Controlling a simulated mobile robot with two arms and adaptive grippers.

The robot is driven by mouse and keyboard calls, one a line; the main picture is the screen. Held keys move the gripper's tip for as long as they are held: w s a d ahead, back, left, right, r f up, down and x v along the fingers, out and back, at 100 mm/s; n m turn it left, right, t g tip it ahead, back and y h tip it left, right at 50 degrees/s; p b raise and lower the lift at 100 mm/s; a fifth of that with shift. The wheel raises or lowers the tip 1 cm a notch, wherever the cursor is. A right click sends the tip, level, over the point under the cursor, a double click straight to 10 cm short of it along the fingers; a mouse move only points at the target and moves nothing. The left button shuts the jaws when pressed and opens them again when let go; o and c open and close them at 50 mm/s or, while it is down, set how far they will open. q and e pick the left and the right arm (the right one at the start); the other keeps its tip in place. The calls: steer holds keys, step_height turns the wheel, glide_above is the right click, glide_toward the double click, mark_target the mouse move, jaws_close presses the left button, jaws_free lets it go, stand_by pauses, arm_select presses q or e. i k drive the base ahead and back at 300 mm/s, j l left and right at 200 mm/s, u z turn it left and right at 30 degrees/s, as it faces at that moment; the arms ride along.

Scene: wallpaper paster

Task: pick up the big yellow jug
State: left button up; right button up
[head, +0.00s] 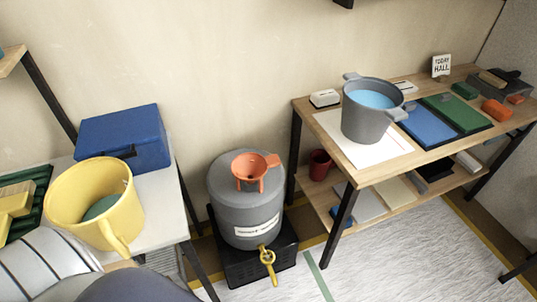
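The big yellow jug (70,217) stands on the white-topped table at the left, its wide mouth open upward. Something dark green (101,207) shows inside it. Its handle is on the near right side, toward me. The jug's lower near part is partly hidden by light and grey rounded parts at the bottom left, which look like my own arm or body. I see no fingertips of either gripper, and nothing visibly grips the jug.
A blue box (124,138) stands right behind the jug. A dark green rack (38,178) with a yellow block (14,207) is at its left. A grey drum (247,205) with an orange funnel (254,168) stands between the table and a wooden bench (346,172) bearing a grey pot (366,125).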

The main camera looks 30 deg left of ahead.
mark_target(96, 200)
steer(key=k+u, duration=0.15)
steer(key=u, duration=2)
